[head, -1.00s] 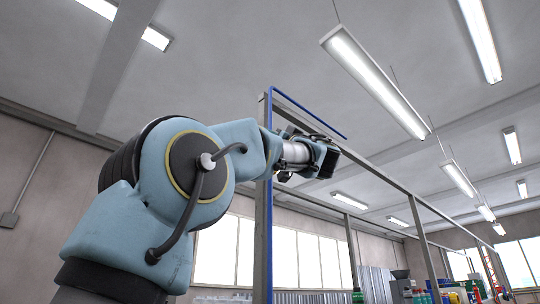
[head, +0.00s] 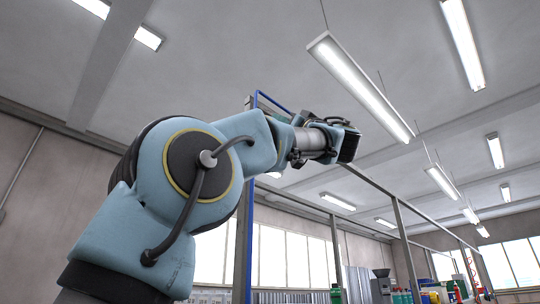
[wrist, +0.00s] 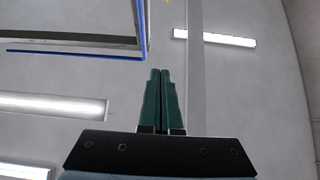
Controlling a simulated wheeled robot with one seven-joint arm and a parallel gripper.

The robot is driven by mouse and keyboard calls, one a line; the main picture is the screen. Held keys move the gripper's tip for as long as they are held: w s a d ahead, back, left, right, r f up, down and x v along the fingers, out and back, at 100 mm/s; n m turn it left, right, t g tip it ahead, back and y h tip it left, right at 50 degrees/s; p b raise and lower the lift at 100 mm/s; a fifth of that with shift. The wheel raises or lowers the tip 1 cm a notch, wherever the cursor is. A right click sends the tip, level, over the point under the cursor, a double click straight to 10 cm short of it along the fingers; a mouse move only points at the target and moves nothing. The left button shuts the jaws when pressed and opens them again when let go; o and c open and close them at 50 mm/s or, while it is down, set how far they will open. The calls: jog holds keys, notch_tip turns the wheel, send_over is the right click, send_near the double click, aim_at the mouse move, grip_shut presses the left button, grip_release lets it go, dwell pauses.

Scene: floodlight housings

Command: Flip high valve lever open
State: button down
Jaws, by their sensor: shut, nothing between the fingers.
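My gripper (wrist: 160,73) shows in the wrist view as two green fingers pressed together, pointing up the picture with nothing between them. A blue pipe (wrist: 141,30) runs beside a grey metal frame at the upper left of that view, apart from the fingertips. A tiny yellow piece (wrist: 138,2) shows at the top edge; I cannot tell if it is the valve lever. No lever shows clearly in either view. In the head view the blue pipe (head: 262,97) is partly hidden behind my raised arm and wrist.
A grey post (head: 240,260) of the overhead frame stands behind my arm, with a long rail (head: 375,187) running away to the right. Hanging lamps (head: 360,85) are overhead. Bottles and containers stand far off at the lower right.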

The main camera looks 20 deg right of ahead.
jog(key=shift+s+d, duration=0.5)
jog(key=shift+s, duration=0.3)
